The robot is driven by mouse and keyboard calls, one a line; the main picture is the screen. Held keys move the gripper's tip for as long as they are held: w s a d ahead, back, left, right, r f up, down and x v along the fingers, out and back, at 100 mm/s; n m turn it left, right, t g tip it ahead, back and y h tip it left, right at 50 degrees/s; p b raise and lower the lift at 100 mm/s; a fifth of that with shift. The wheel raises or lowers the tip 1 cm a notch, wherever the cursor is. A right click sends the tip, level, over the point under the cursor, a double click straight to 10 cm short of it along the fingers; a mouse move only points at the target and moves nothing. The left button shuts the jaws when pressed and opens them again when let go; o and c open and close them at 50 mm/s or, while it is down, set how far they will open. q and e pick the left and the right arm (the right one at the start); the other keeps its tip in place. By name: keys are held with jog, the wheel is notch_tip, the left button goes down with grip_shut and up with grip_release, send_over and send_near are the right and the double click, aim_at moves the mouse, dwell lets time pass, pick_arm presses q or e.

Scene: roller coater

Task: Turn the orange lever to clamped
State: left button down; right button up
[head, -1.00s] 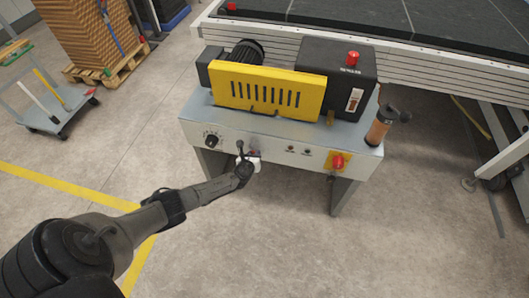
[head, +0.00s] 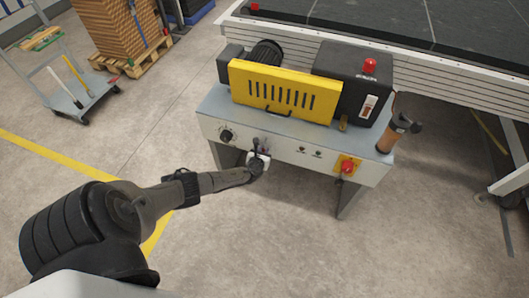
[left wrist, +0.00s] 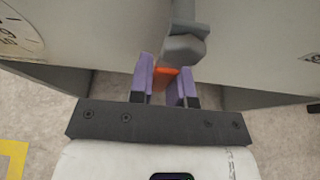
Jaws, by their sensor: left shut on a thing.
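The orange lever (left wrist: 166,73) shows in the left wrist view as a short orange piece below a grey bolt-like fitting (left wrist: 184,45) on the machine's front panel. My left gripper (left wrist: 165,83) has its purple-padded fingers on either side of the lever and is shut on it. In the head view the left gripper (head: 262,148) is at the front panel, between the dial and the small buttons, and hides the lever. Which marking the lever points to cannot be read. My right gripper is not in view.
The roller coater's grey front panel (head: 330,161) carries a black dial (head: 226,135) at left and a red knob (head: 347,167) on a yellow plate at right. A brown handle (head: 390,138) sticks up at the right end. Open floor lies in front.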

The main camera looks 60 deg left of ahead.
pick_arm(q)
jog(key=c, duration=1.1)
grip_release()
jog(key=shift+c, duration=0.2)
jog(key=shift+o, duration=0.4)
jog(key=p+v, duration=0.7)
jog(key=v, duration=0.6)
jog(key=shift+s+d+r, duration=0.15)
jog(key=shift+s+d, duration=0.05)
jog(key=shift+s, duration=0.15)
